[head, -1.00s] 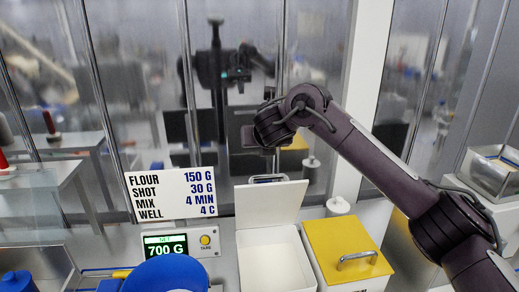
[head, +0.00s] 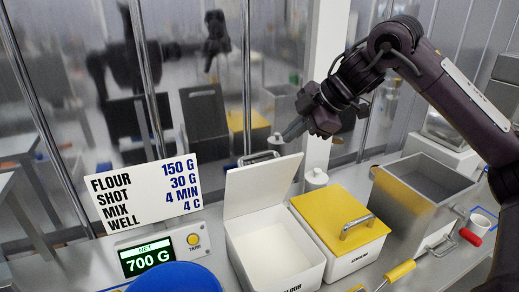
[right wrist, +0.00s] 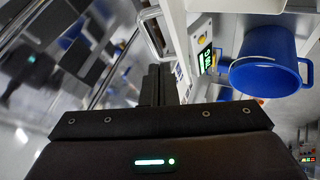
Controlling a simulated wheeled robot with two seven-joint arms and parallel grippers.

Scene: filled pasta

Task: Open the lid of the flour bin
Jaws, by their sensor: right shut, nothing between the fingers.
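The flour bin (head: 282,285) is a white box with FLOUR on its front, at the lower middle of the head view. Its white lid (head: 262,187) stands raised at the back edge, tilted slightly back, and the bin's pale inside shows. My right gripper (head: 292,132) is shut and empty, above and behind the lid's top edge, apparently apart from it. In the right wrist view its dark fingers (right wrist: 160,85) lie together, with a metal handle (right wrist: 152,32) on a white panel close by. My left gripper is not in view.
A bin with a yellow lid (head: 325,208) stands right of the flour bin. A scale display (head: 147,257), a recipe sign (head: 145,195) and a blue bucket (head: 175,278) are on the left. A grey open container (head: 385,215) is at right. A glass wall stands behind.

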